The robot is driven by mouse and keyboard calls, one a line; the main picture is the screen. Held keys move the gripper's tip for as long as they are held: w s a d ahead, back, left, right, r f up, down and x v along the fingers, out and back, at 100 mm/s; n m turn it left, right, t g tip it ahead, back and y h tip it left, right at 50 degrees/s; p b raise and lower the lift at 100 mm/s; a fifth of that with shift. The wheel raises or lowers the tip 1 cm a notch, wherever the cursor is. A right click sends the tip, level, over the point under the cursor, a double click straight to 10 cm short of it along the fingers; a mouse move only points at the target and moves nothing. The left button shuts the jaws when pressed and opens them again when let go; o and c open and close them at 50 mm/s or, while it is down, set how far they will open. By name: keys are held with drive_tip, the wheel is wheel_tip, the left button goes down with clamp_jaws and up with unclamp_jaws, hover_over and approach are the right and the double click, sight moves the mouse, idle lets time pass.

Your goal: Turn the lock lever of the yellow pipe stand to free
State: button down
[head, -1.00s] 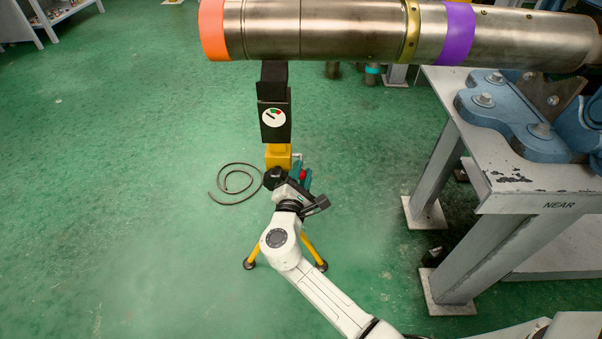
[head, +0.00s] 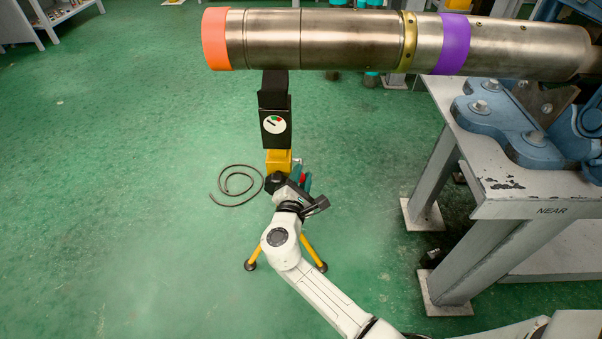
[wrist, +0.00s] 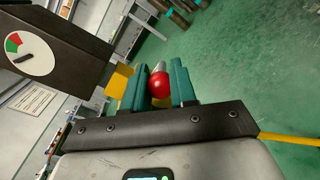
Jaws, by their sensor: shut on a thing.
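The yellow pipe stand (head: 279,161) stands on the green floor under the orange-banded end of the pipe, its legs partly hidden by my arm. Its black upper post carries a round dial (head: 274,125) with red and green sectors. The dial (wrist: 29,54) also shows at the left in the wrist view. The lock lever has a red ball knob (wrist: 159,85) on a metal rod. My gripper (wrist: 165,87) is shut on the lever's knob, a teal finger on each side. In the head view my gripper (head: 304,181) is small beside the stand's yellow collar.
A large steel pipe (head: 350,40) with orange, yellow and purple bands lies across the top. A grey bench (head: 500,187) marked NEAR stands at right with blue vise parts (head: 505,125). A black hose (head: 235,185) lies coiled on the floor left of the stand. Open floor lies at left.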

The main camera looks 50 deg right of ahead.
sight(301, 160)
drive_tip(key=shift+w+d+r+g+y+p, duration=0.15)
drive_tip(key=shift+r+g+y+p, duration=0.65)
drive_tip(key=shift+p, duration=2.4)
drive_tip(key=r+p, duration=0.1)
drive_tip(key=p, duration=0.1)
drive_tip(key=r+y+p, duration=0.1)
drive_tip(key=p, duration=0.2)
drive_tip(key=shift+w+d, duration=0.15)
drive_tip(key=shift+d, duration=0.05)
drive_tip(key=y+p, duration=0.1)
drive_tip(key=p, duration=0.1)
drive_tip(key=g+y+p, duration=0.1)
drive_tip(key=p, duration=0.2)
drive_tip(key=shift+w+d+r+n, duration=0.25)
drive_tip(key=shift+d+r+n, duration=0.05)
drive_tip(key=shift+d+r, duration=0.05)
drive_tip(key=shift+w+d+g+y+p, duration=0.2)
drive_tip(key=shift+g+y+p, duration=0.15)
drive_tip(key=shift+p, duration=0.75)
drive_tip(key=shift+d+p, duration=0.1)
drive_tip(key=shift+p, duration=0.3)
drive_tip(key=c, duration=0.9)
unclamp_jaws()
drive_tip(key=shift+f, duration=0.15)
